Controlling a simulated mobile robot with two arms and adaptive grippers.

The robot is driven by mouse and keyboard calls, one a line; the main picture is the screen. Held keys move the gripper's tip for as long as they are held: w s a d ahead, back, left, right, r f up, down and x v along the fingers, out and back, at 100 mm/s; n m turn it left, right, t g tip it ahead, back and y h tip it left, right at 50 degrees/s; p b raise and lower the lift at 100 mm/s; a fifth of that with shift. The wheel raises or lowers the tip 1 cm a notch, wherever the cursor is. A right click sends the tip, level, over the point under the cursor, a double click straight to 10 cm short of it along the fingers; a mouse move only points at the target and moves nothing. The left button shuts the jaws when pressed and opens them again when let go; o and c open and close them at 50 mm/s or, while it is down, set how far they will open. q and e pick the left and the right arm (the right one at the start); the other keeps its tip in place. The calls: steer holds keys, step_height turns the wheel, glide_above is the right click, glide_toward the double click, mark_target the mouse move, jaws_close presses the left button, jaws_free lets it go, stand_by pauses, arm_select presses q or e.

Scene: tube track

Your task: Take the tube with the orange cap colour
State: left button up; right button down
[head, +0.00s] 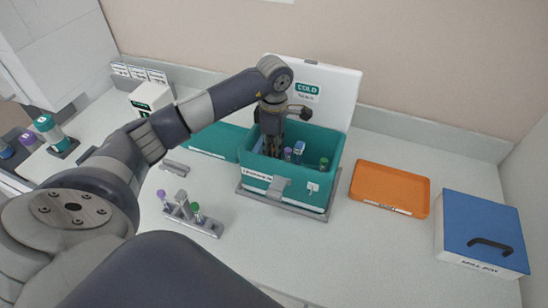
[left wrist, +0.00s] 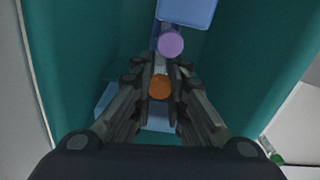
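The tube with the orange cap (left wrist: 159,87) stands inside the teal cold box (head: 267,187), seen from above in the left wrist view. My left gripper (head: 272,148) reaches down into the box. In the left wrist view its fingers (left wrist: 160,82) lie close against both sides of the orange cap, and it looks shut on that tube. The tube's body is hidden below the cap. A purple-capped tube (left wrist: 171,43) stands just beyond the fingertips. My right gripper is not in view.
The box also holds purple- (head: 288,153), blue- (head: 299,146) and green-capped (head: 323,163) tubes. A grey rack (head: 205,226) with tubes stands in front left. An orange tray (head: 390,187) and a blue-lidded box (head: 482,232) are at right. A white COLD panel (head: 335,88) stands behind.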

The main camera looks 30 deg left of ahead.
arm_select(q)
steer(key=shift+w+r, duration=0.1)
steer(key=shift+r, duration=0.25)
step_height(320, 180, up, 8)
steer(key=b, duration=0.3)
steer(key=shift+r, duration=0.2)
steer(key=shift+r+b, duration=0.3)
steer(key=shift+r, duration=0.15)
steer(key=shift+r, duration=0.15)
